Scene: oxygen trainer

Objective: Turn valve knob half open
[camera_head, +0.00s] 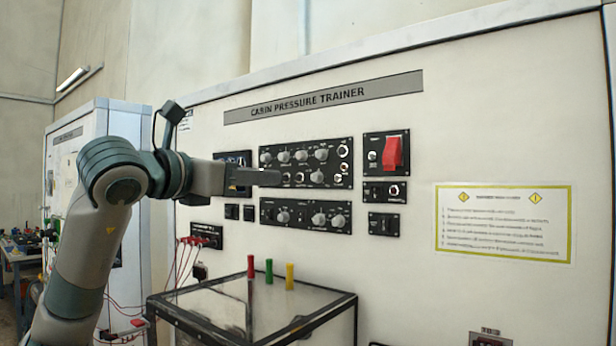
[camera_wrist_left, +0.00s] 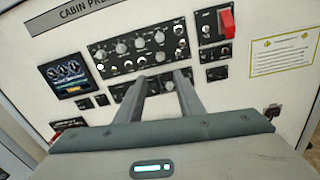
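The cabin pressure trainer panel (camera_head: 390,290) carries an upper black knob panel (camera_head: 308,163) with two rows of grey knobs and a lower black knob panel (camera_head: 306,214) with more knobs. I cannot tell which knob is the valve knob. My left gripper (camera_head: 268,177) reaches in from the left in front of the upper knob panel and hides part of it. In the left wrist view its two fingers (camera_wrist_left: 160,78) are apart with nothing between them, pointing toward the lower knob panel (camera_wrist_left: 152,86), partly hidden by them. My right gripper is not in view.
A red guarded switch (camera_head: 392,153) sits right of the knobs. A yellow-bordered notice (camera_head: 503,222) is farther right. Below stands a black-framed clear case (camera_head: 215,300) with red (camera_head: 250,268), green (camera_head: 269,271) and yellow (camera_head: 289,276) cylinders on top. Red cables (camera_head: 183,258) hang at its left.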

